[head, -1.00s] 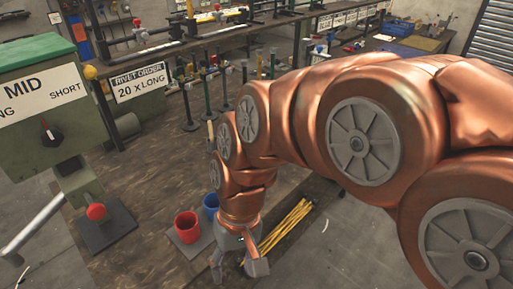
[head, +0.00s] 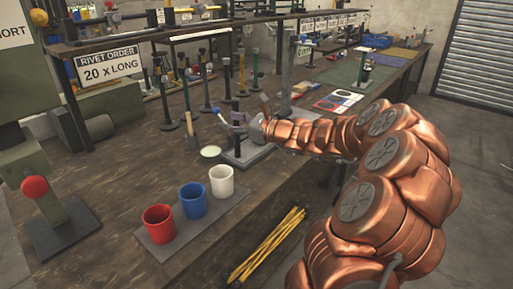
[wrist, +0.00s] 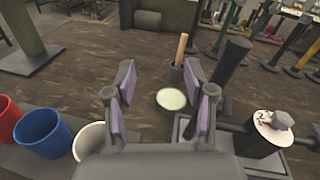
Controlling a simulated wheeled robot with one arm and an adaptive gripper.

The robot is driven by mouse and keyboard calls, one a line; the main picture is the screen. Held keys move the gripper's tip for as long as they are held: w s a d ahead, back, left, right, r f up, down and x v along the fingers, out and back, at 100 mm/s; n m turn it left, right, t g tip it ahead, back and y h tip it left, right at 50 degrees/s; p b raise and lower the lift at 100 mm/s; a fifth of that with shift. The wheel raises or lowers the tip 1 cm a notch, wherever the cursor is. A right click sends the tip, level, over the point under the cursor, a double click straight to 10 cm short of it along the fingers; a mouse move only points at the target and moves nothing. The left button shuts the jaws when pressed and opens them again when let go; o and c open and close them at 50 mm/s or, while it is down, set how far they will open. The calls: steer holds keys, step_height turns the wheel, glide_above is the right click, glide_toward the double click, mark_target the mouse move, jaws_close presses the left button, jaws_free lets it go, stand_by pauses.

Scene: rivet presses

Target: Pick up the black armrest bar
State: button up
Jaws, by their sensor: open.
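My gripper (head: 247,116) is open and empty, reaching left over the workbench. In the wrist view its fingers (wrist: 162,88), with purple pads, are spread apart. A thick black bar (wrist: 234,62) stands tilted just right of the right finger, apart from the space between the fingers. A dark horizontal cylinder (wrist: 230,126) lies near its lower end, on a grey base. I cannot tell for sure which of these black parts is the armrest bar. In the head view, my gripper and wrist partly hide this spot.
Red (head: 159,223), blue (head: 193,201) and white (head: 222,181) cups stand on a mat at the front edge. A pale round dish (head: 210,152) and a wooden-handled tool (head: 191,131) are near the gripper. Several upright posts stand behind. Yellow rods (head: 267,246) lie in front.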

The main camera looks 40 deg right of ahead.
steer(key=d+f+m+t+h, duration=0.2)
steer(key=d+f+m+h, duration=0.15)
steer(key=d, duration=0.45)
steer(key=w+a+r, duration=0.1)
steer(key=w+a, duration=0.1)
steer(key=w, duration=0.5)
steer(key=shift+w+y, duration=0.15)
steer(key=shift+y, duration=0.2)
steer(key=shift+c, duration=0.4)
jaws_close()
